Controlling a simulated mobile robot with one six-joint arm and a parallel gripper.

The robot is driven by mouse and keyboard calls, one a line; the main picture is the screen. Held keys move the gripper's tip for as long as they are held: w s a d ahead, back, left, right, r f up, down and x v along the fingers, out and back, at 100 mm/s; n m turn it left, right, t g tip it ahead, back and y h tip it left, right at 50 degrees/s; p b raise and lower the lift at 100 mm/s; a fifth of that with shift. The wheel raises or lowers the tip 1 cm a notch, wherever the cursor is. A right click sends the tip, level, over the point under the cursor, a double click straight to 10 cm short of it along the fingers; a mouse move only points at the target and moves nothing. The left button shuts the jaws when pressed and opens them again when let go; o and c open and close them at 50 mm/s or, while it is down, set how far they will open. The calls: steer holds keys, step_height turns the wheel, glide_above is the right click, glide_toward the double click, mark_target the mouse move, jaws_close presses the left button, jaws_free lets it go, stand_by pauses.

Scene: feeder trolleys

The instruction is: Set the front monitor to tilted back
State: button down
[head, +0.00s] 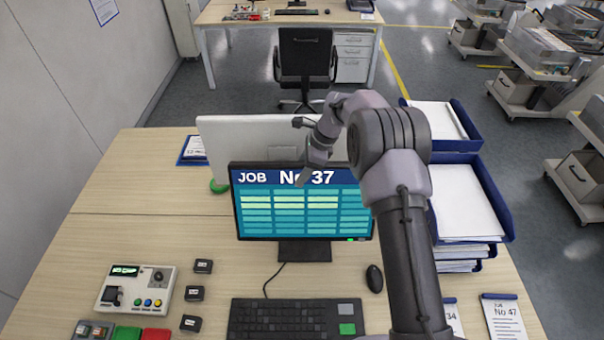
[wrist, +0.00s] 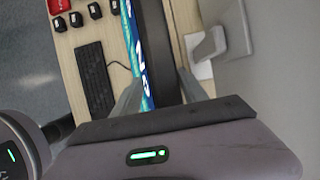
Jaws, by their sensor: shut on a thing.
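A second monitor (head: 255,137) stands close behind, its pale back towards me. Paper trays (head: 505,205) stand to the right. A keyboard (head: 285,318), mouse (head: 374,279) and control box (head: 137,288) lie in front. The desk's left side is mostly clear.

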steer(key=c, duration=1)
jaws_free()
steer(key=shift+d+f, duration=0.1)
steer(key=shift+f, duration=0.1)
steer(key=shift+c, duration=0.2)
steer(key=shift+w+f, duration=0.25)
steer(key=shift+r, duration=0.15)
steer(key=shift+r, duration=0.35)
steer(key=p+v, duration=0.1)
steer(key=v, duration=1.5)
steer(key=shift+d+r, duration=0.15)
steer(key=shift+r, duration=0.1)
steer(key=shift+s, duration=0.1)
